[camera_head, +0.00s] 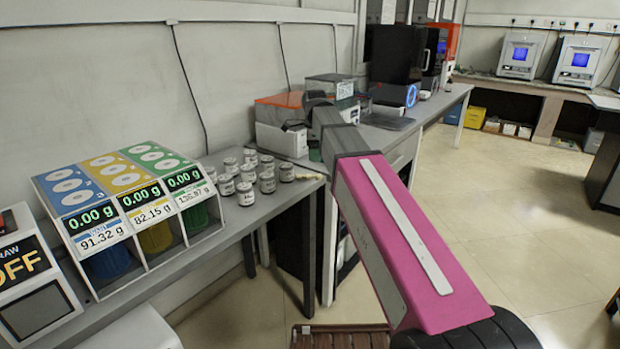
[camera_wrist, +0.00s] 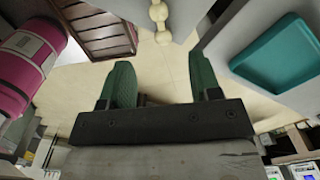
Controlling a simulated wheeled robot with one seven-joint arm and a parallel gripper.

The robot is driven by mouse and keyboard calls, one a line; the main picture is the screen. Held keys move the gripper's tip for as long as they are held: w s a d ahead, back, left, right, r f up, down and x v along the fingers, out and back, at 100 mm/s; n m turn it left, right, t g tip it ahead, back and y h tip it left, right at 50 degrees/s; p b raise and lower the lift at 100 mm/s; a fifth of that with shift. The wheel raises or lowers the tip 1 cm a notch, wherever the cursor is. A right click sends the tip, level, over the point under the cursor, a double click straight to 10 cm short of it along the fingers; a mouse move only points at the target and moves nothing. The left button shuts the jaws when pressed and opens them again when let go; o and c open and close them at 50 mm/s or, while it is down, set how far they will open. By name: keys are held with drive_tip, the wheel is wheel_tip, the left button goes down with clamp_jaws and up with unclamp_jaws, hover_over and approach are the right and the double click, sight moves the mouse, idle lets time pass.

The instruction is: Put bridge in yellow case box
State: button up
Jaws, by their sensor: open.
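A three-part case unit stands on the left bench. Its middle case box, the yellow case box (camera_head: 134,213), has a yellow top panel, a display reading 0.00 g and a yellow container (camera_head: 155,237) inside. In the wrist view a pale, knobbed, bone-shaped piece (camera_wrist: 159,22) lies near a grey surface edge, beyond the fingertips; it may be the bridge, but I cannot be sure. My gripper (camera_wrist: 161,80) has two green fingers spread wide with nothing between them. In the head view my pink arm reaches away over the bench end, and the fingers cannot be made out.
Several small white jars (camera_head: 246,187) stand right of the cases. An orange-and-white machine (camera_head: 282,122) stands behind my arm. The wrist view shows a teal tray (camera_wrist: 278,52) and a dark slatted wooden piece (camera_wrist: 101,31). Open floor (camera_head: 470,190) lies to the right.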

sight(309, 177)
drive_tip(key=f, duration=0.8)
drive_tip(key=shift+w+a+f, duration=0.1)
drive_tip(key=shift+a, duration=0.15)
clamp_jaws()
